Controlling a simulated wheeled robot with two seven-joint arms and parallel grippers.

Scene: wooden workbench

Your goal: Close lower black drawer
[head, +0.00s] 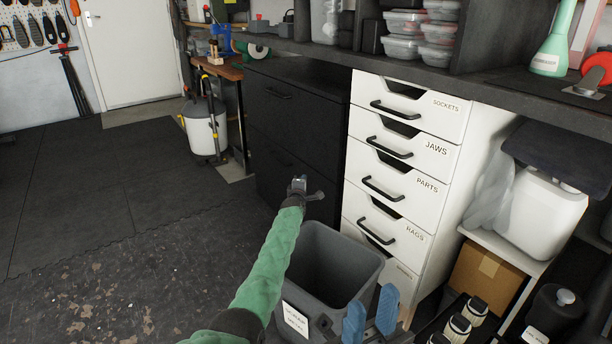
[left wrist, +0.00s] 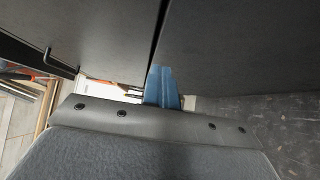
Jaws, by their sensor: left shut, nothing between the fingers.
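The black drawer cabinet (head: 305,108) stands left of the white drawers, with an upper and a lower front. The lower black drawer (head: 262,165) is partly hidden behind my left gripper (head: 304,187). Its front looks nearly flush, but I cannot tell whether a small gap is left. My left gripper is shut and empty, close to the lower front; contact is unclear. In the left wrist view its blue fingers (left wrist: 162,88) are together beside dark panels (left wrist: 235,50) split by a narrow seam. My right gripper (head: 371,315) has its blue fingers apart, with nothing between them, at the bottom.
A grey bin (head: 372,262) stands in front of the white drawer unit (head: 408,125), just right of my left arm. A white sprayer (head: 203,125) stands by a wooden side table at the left. The dark floor (head: 90,200) on the left is clear.

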